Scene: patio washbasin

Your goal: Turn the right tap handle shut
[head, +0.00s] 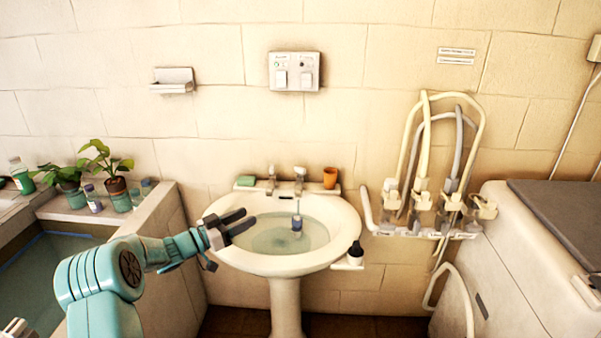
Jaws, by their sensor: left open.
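The white washbasin (341,229) stands on a pedestal against the wall, with water in its bowl. Two taps stand side by side on its back edge: the left tap (271,180) and the right tap (299,180). The angle of the right tap's handle is too small to tell. My left gripper (243,222) is open and empty over the left part of the basin, in front of and left of the taps. My right gripper is not in view.
A green soap bar (246,181) and an orange cup (330,178) flank the taps. Hoses (421,150) hang right; potted plants (116,187) stand left.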

